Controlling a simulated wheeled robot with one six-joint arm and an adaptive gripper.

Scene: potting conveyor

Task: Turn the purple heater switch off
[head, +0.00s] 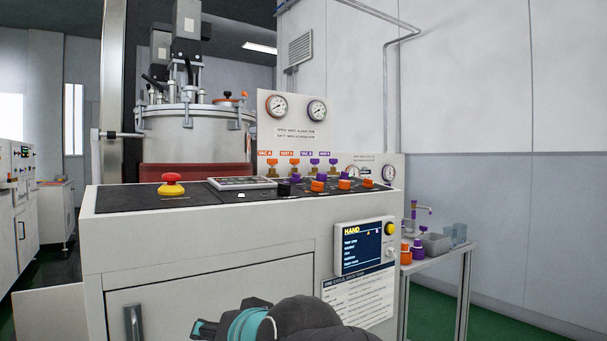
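The control console (200,230) stands in front of me. On the right part of its dark top is a cluster of small orange (318,186) and purple (323,178) knobs. The purple ones are small and partly behind the orange ones. Their labels cannot be read, so I cannot tell which is the heater switch or how it is set. My gripper (205,328) shows only in part at the bottom edge, beside my dark arm with a teal band. It is low in front of the console, apart from the knobs. Its fingers are not clear.
A red mushroom button (171,183) and a keypad (242,183) are on the console top. Orange and purple valves (314,165) stand behind, below two gauges (277,106). A HAND screen (363,247) is on the front. A side table (440,258) holds orange and purple containers at right.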

